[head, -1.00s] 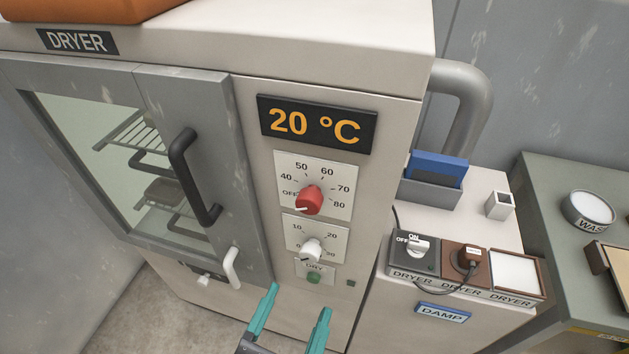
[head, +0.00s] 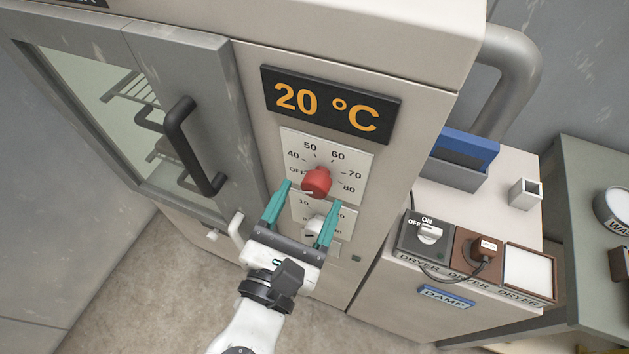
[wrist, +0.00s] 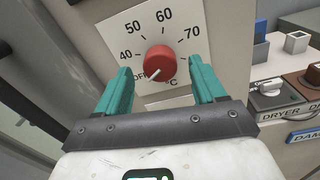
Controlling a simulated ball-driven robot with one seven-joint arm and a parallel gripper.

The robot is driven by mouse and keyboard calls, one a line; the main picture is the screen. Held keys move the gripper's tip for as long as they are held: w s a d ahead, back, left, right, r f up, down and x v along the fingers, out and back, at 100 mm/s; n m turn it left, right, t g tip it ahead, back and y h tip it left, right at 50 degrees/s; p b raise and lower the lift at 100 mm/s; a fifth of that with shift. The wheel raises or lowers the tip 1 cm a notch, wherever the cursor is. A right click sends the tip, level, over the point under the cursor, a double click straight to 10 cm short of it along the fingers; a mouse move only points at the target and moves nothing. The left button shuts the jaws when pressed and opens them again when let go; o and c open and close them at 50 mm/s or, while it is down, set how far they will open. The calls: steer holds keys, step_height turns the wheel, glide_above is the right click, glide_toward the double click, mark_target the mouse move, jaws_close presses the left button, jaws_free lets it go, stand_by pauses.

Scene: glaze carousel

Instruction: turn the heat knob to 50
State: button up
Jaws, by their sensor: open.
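The red heat knob (head: 317,182) sits on a white dial plate (head: 350,158) marked OFF, 40, 50, 60, 70 and 80 on the dryer front. Its white pointer is turned toward OFF, as the wrist view of the knob (wrist: 160,63) also shows. Above it the display (head: 330,104) reads 20 °C. My gripper (head: 309,190) is open, with its teal fingers pointing at the dial. In the wrist view the fingers (wrist: 158,75) stand on either side of the knob, with gaps between; they do not appear to touch it.
A white timer knob (head: 314,229) sits just below, partly hidden by my gripper. The dryer door has a black handle (head: 188,147) at left. At right, a low cabinet carries a switch (head: 429,233), a plug (head: 484,246) and a blue item in a holder (head: 464,155).

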mark_target(314, 192)
steer(key=shift+x, duration=1.65)
steer(key=shift+c, duration=0.4)
steer(key=c, duration=1)
steer(key=shift+o, duration=0.2)
steer(key=shift+m, duration=0.3)
